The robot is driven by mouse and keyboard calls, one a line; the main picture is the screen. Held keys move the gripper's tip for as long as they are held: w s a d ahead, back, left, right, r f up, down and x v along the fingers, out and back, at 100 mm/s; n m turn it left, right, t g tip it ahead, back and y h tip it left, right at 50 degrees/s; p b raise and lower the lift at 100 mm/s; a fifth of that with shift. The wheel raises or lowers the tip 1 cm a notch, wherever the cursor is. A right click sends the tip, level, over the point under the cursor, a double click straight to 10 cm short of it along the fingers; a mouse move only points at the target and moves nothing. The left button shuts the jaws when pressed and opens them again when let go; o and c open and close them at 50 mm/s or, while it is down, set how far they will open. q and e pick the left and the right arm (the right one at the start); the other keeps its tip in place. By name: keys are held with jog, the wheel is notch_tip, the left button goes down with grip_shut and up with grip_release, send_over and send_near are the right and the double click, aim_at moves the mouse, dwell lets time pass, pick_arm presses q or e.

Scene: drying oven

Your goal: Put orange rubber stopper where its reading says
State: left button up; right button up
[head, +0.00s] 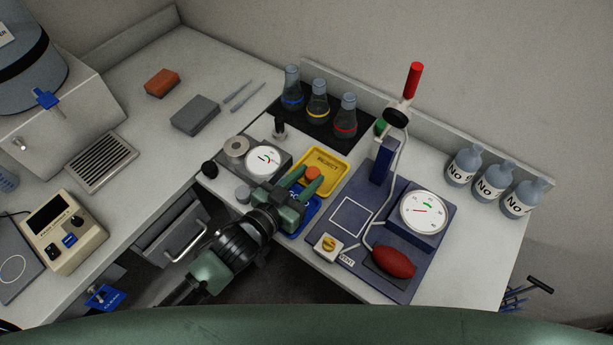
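The orange rubber stopper (313,173) sits between the fingertips of my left gripper (312,175), which appear closed on both its sides. The gripper is over the near part of the yellow tray (338,162), labelled REJECT. A blue tray (314,219) lies nearer, partly hidden by the gripper; its label is mostly covered. Left of them stands a grey tester with a round white dial (264,160) that has a green sector; its needle reading is too small to tell. My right gripper is not in view.
Three flasks (317,107) with coloured bands stand on a black mat behind. A blue pump stand (376,230) with a gauge (423,212) and red bulb (394,262) is at right, near several bottles (490,182).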

pick_arm(q)
jog(key=o, duration=0.3)
jog(key=shift+r, duration=0.2)
jog(key=shift+s+a, duration=0.2)
jog(key=shift+s, duration=0.1)
jog(key=b+v, duration=0.1)
jog(key=v, duration=0.8)
jog(key=shift+s+a, duration=0.25)
jog(key=shift+s, duration=0.05)
jog(key=shift+v, duration=0.8)
jog(key=shift+r, duration=0.15)
